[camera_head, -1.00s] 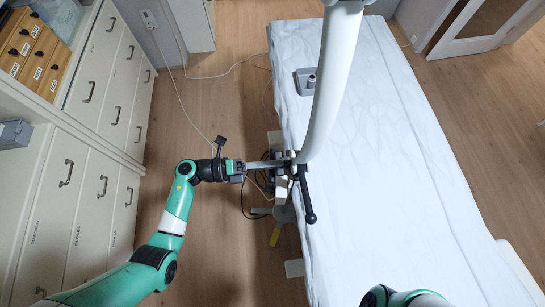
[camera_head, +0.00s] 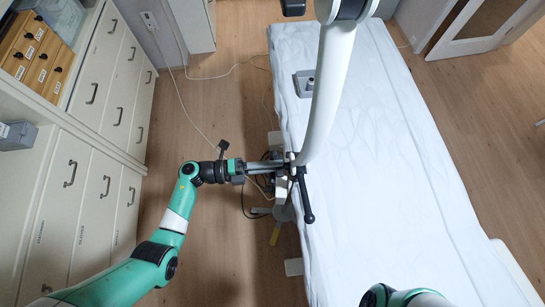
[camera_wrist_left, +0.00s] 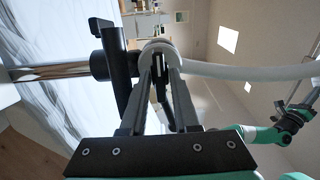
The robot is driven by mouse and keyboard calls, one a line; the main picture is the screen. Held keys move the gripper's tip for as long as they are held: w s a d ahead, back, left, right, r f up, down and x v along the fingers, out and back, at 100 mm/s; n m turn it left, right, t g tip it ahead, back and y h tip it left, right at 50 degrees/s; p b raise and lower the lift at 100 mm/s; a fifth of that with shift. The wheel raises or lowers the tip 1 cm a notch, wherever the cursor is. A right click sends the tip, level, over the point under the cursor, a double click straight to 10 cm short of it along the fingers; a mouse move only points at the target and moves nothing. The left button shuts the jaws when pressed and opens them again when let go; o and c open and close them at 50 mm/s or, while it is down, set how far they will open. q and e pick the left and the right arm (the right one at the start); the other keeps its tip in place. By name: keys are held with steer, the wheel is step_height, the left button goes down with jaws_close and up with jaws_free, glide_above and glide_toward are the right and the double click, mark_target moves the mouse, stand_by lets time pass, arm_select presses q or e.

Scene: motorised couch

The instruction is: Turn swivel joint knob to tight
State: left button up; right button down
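A swivel joint (camera_head: 293,163) with dark and metal parts sits at the couch's left edge, at the foot of a curved white arm. A black lever (camera_head: 307,200) hangs from it over the sheet. My left gripper (camera_head: 280,167) reaches the joint from the left. In the left wrist view its two grey fingers (camera_wrist_left: 160,62) stand slightly apart with a narrow dark part, perhaps the knob, between them, just in front of a pale round collar (camera_wrist_left: 158,46). I cannot tell whether they press on it. The black lever also shows there (camera_wrist_left: 114,70).
The couch (camera_head: 400,170) with its white sheet fills the right side. The curved white arm (camera_head: 328,90) rises over it, with a dark joint at its top. A small grey block (camera_head: 305,82) lies near the couch's far left corner. White drawer cabinets (camera_head: 85,190) line the left.

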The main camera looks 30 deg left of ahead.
arm_select(q)
steer(key=shift+o, duration=0.4)
steer(key=shift+s+a, duration=0.15)
steer(key=shift+a, duration=0.1)
steer(key=v, duration=1.1)
